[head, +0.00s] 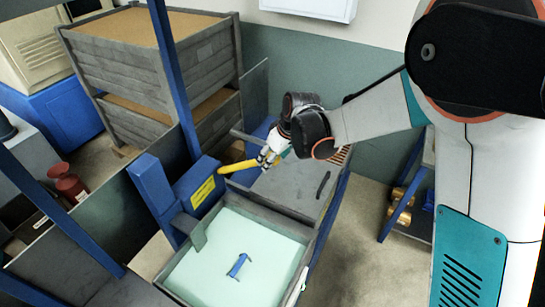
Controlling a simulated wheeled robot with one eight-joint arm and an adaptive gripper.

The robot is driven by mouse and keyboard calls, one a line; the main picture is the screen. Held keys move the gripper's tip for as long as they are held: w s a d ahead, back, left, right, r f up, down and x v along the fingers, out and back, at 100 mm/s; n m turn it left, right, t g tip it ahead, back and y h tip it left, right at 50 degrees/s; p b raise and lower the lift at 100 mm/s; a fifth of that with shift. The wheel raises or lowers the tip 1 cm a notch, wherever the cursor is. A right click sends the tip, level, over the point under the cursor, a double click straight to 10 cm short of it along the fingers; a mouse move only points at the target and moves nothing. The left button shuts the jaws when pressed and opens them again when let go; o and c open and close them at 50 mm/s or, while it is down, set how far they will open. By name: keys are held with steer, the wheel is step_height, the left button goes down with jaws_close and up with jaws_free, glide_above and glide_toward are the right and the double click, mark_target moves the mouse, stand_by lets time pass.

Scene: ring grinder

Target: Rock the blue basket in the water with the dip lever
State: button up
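The yellow dip lever (238,166) sticks out to the right from a blue housing with a yellow label. My gripper (267,158) is at the lever's outer part, its fingers at the yellow bar. The fingers are too small and partly covered to show whether they are shut on it. A small blue piece (238,265), seemingly the top of the blue basket, shows in the pale green water of the grey tank (292,228). The rest of the basket is hidden by the water.
Blue posts (175,80) stand left of the lever. Grey crates of brown material (205,52) are stacked behind. A grey-topped bench (290,187) adjoins the tank under my gripper. Red objects (68,185) stand at left. Open floor (370,240) lies right of the tank.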

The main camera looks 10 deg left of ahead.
steer(key=shift+w+a+f, duration=0.1)
steer(key=shift+a+f, duration=0.05)
steer(key=shift+f, duration=0.35)
jaws_close()
steer(key=s+d+f+y+b, duration=0.1)
steer(key=d+f+b, duration=0.1)
steer(key=f+b, duration=0.3)
steer(key=s+d+f+t+y+b, duration=0.1)
steer(key=d+f+b, duration=0.2)
steer(key=f+b, duration=0.2)
steer(key=shift+f+y+b, duration=0.2)
steer(key=shift+y+b, duration=0.1)
steer(key=shift+b, duration=0.25)
steer(key=shift+d, duration=0.1)
jaws_free()
steer(key=shift+w, duration=0.1)
steer(key=shift+r, duration=0.1)
